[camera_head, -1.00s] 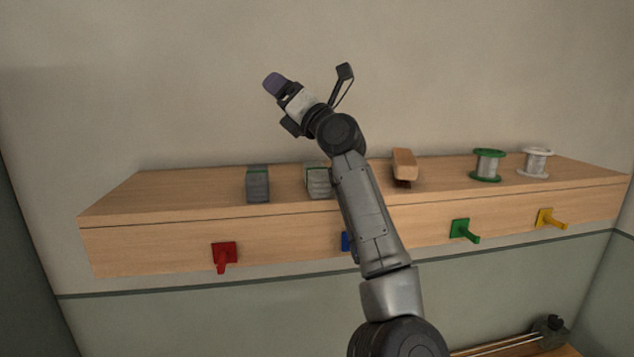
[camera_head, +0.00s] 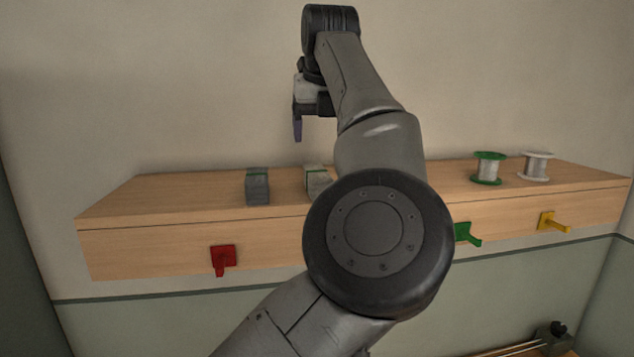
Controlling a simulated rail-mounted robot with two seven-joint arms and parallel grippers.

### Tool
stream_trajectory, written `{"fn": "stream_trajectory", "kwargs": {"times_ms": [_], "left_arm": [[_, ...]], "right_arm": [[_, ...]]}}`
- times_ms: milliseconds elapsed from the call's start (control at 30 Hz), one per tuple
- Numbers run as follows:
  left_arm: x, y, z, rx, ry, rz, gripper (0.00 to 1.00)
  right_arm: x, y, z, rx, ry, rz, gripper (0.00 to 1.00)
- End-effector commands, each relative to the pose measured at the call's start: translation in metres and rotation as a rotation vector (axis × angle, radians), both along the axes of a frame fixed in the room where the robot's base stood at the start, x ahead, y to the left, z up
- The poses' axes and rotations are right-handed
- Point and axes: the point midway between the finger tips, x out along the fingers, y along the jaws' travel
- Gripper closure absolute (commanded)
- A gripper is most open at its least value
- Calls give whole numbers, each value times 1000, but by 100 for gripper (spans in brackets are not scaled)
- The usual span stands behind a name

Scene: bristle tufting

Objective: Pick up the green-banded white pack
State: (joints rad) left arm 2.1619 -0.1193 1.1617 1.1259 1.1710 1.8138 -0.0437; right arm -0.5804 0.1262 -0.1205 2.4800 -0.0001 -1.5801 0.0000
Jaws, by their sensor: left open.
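The green-banded white pack (camera_head: 316,181) stands on the wooden shelf, left of the middle; my arm hides part of its right side. A darker grey pack with a green band (camera_head: 257,187) stands to its left, apart from it. My left gripper (camera_head: 297,128) points down in the air above the shelf, higher than both packs and slightly left of the white one. My right gripper is not in view.
The wooden shelf (camera_head: 160,205) carries a green spool (camera_head: 488,168) and a white spool (camera_head: 536,166) at the right. Red (camera_head: 223,259), green (camera_head: 466,233) and yellow (camera_head: 552,221) pegs stick out of its front. The shelf's left end is clear.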

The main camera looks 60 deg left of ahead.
Motion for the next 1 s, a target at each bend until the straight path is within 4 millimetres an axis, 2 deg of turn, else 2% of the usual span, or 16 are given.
{"fn": "stream_trajectory", "kwargs": {"times_ms": [100, 300, 633, 800, 1000], "left_arm": [[3, 7, -20, -2, 2, 3, 26], [7, 17, -44, 1, 2, 2, 26], [10, 25, -60, 1, 2, 3, 26], [14, 34, -80, 0, 4, 4, 26], [16, 40, -98, 4, 2, 3, 26]], "right_arm": [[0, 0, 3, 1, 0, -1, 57], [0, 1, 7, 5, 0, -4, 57], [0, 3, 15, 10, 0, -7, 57], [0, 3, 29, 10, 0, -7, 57], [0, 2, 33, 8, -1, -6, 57]]}}
